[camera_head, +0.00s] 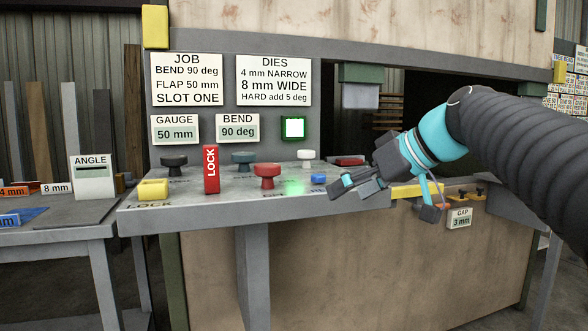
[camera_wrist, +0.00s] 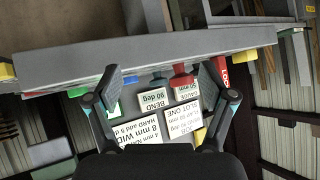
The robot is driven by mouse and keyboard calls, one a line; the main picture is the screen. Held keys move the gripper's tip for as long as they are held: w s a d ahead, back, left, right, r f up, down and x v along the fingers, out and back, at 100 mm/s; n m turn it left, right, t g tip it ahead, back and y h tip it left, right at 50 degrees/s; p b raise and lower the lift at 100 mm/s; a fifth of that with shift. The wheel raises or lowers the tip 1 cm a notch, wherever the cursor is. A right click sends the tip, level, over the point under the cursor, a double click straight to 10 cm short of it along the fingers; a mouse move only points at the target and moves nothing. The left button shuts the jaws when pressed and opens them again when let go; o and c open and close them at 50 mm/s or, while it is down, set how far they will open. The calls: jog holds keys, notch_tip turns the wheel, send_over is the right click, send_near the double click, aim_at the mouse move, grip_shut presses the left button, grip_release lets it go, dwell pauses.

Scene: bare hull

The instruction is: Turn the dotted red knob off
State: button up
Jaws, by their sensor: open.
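A red knob (camera_head: 266,171) stands on a stem on the grey control shelf (camera_head: 225,202); I cannot make out dots on it. In the wrist view the red knob (camera_wrist: 181,79) appears upside down, between my fingers and nearer the right one. My gripper (camera_head: 343,188) is open and empty, to the right of the knob in the head view and apart from it. In the wrist view my gripper (camera_wrist: 160,78) has its two fingers spread wide. A second, flatter red piece (camera_head: 349,161) sits farther right, behind my gripper.
A red LOCK block (camera_head: 211,169) stands left of the knob. A black knob (camera_head: 174,161), a grey-blue knob (camera_head: 243,158), a white knob (camera_head: 306,155), a blue button (camera_head: 318,179) and a yellow block (camera_head: 153,189) share the shelf. A green-framed lit square (camera_head: 293,128) is above.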

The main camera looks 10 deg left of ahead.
aim_at(271, 165)
jog(key=w+a+r+n+g+y, duration=0.2)
jog(key=w+a+r+n+y, duration=0.25)
jog(key=a+r, duration=0.2)
jog(key=shift+n+h, duration=0.45)
jog(key=x, duration=1.2)
jog(key=shift+w+a+r+p, duration=0.1)
jog(key=shift+a+r+p, duration=0.05)
jog(key=shift+a+p, duration=0.15)
jog(key=c, duration=1.2)
